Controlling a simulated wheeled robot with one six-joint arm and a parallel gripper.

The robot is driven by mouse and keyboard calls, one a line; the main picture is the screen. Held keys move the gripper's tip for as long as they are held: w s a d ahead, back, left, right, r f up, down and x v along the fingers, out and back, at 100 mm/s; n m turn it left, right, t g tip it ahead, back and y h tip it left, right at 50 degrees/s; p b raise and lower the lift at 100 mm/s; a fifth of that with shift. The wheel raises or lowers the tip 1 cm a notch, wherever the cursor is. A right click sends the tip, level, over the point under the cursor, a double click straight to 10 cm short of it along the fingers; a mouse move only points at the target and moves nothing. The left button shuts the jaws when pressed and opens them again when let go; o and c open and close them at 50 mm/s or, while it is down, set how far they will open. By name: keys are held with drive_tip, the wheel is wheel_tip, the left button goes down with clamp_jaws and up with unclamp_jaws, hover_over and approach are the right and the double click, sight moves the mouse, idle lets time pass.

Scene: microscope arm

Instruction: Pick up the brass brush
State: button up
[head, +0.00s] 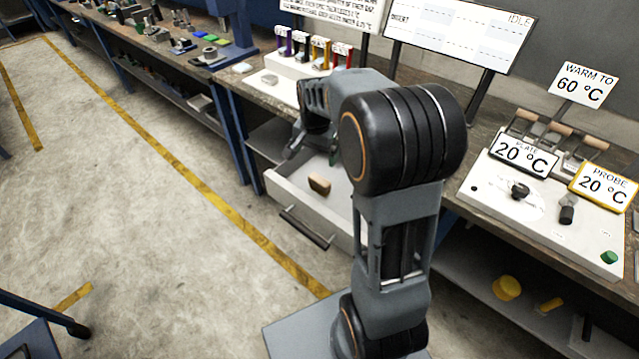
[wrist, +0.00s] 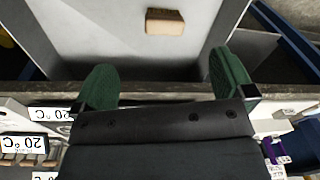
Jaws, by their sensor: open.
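A small tan, wood-coloured block (head: 319,184), seemingly the brass brush, lies alone on the floor of an open pale drawer (head: 285,190). It also shows in the wrist view (wrist: 165,21), top centre, beyond my fingertips; no bristles can be made out. My gripper (wrist: 163,62) is open and empty, its two green fingers wide apart, with the block apart from them and roughly in line with the gap. In the head view my gripper is near the drawer and partly hidden by my own arm.
The drawer's front with its dark handle (head: 307,228) juts out below the workbench. A white panel (head: 545,205) with temperature signs stands at right, and a white rack (head: 300,65) with coloured clips behind the drawer.

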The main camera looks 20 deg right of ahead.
sight(320, 179)
drive_tip(key=w+d+f+m, duration=0.1)
drive_tip(key=f, duration=0.3)
drive_tip(key=w+d+f+m, duration=0.1)
drive_tip(key=w+f, duration=0.1)
drive_tip(key=f, duration=0.2)
drive_tip(key=w+d+f+m, duration=0.1)
drive_tip(key=f, duration=0.3)
drive_tip(key=shift+w+d+g+p, duration=0.25)
drive_tip(key=shift+d+g+p, duration=0.05)
drive_tip(key=shift+d+g, duration=0.1)
drive_tip(key=shift+a+f+p, duration=0.15)
drive_tip(key=shift+f+p, duration=0.35)
drive_tip(key=shift+f, duration=2.8)
drive_tip(key=c, duration=0.8)
